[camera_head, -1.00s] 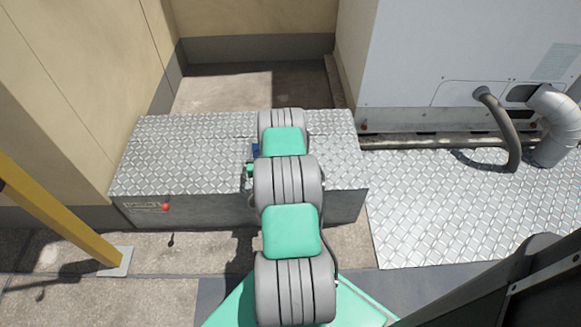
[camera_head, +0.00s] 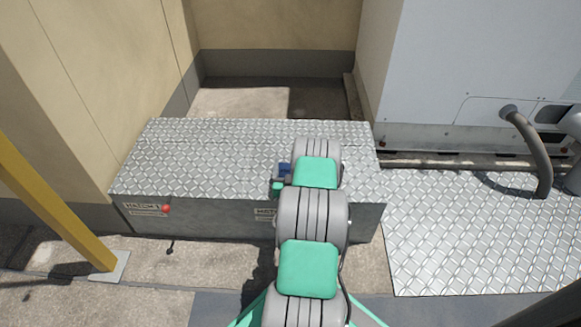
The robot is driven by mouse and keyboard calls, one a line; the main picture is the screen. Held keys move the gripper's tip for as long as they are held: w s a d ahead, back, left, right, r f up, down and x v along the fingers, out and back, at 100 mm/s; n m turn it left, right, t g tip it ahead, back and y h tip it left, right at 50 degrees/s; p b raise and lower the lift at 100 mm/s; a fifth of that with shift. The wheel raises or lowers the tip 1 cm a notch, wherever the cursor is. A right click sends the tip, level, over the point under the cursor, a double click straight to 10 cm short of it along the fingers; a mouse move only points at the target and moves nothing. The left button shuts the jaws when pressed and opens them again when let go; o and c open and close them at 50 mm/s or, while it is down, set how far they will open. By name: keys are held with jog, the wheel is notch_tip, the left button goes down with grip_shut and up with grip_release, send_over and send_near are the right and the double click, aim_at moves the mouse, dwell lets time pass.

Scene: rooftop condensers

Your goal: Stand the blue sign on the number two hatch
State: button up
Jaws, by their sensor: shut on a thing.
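The blue sign (camera_head: 285,169) shows only as a small dark blue patch at the left of my arm, over the metal-topped box. My arm hides the rest of it. My gripper (camera_head: 279,186) is mostly hidden behind my arm; it is shut on the blue sign. The box has a chequer-plate top (camera_head: 200,160) and a grey front. A label at its left front reads like hatch 1 (camera_head: 148,208), with a red knob (camera_head: 166,208) beside it. A second hatch label (camera_head: 265,213) sits mid-front, its number covered by my arm. I cannot tell whether the sign touches the top.
A yellow post (camera_head: 55,215) stands at the left front on a foot plate. A beige wall (camera_head: 95,90) rises left of the box. A pale condenser unit (camera_head: 470,70) with a grey hose (camera_head: 530,150) stands at the right, behind a chequer-plate floor panel (camera_head: 460,230).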

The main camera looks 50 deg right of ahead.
jog(key=o, duration=1.3)
